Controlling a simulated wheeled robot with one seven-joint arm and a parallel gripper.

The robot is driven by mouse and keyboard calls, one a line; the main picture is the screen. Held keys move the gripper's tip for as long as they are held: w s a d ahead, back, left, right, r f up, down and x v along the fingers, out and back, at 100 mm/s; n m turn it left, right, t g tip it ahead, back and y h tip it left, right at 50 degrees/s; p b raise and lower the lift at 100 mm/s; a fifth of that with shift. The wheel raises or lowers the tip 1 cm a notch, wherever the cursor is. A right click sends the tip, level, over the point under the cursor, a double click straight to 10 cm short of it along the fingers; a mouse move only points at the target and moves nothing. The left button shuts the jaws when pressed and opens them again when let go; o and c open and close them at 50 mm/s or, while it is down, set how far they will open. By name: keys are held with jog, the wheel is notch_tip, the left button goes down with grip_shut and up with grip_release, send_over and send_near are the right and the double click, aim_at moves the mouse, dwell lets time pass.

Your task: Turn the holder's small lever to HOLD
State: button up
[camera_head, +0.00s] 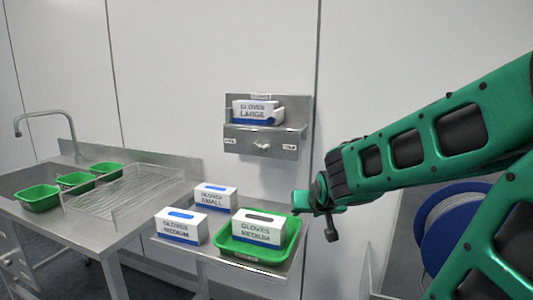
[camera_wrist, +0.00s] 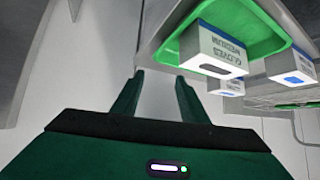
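The steel holder (camera_head: 233,134) is fixed to the back wall and holds a white and blue box marked GLOVES LARGE (camera_head: 256,111). Its small lever (camera_head: 261,146) sits on the front face, between two small labels too small to read. My gripper (camera_head: 299,203) is below and to the right of the holder, clear of the lever. In the wrist view my gripper (camera_wrist: 156,84) has its two green fingers apart with nothing between them. The holder and lever cannot be made out in the wrist view.
A green tray (camera_head: 292,243) with a GLOVES MEDIUM box (camera_head: 258,229) stands on a steel shelf left of my gripper. Another medium box (camera_head: 181,227) and a small box (camera_head: 215,197) stand nearby. A wire rack, green bins and a sink are further left; a blue reel (camera_head: 449,226) is right.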

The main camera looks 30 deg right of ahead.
jog(key=w+r+t+h, duration=0.1)
jog(key=w+r+t, duration=0.4)
jog(key=w+r, duration=0.25)
jog(key=t, duration=0.3)
send_near(268, 148)
jog(key=shift+n, duration=0.3)
jog(key=x, duration=0.8)
jog(key=shift+w+f, duration=0.15)
jog(key=shift+w, duration=0.15)
jog(key=c, duration=1)
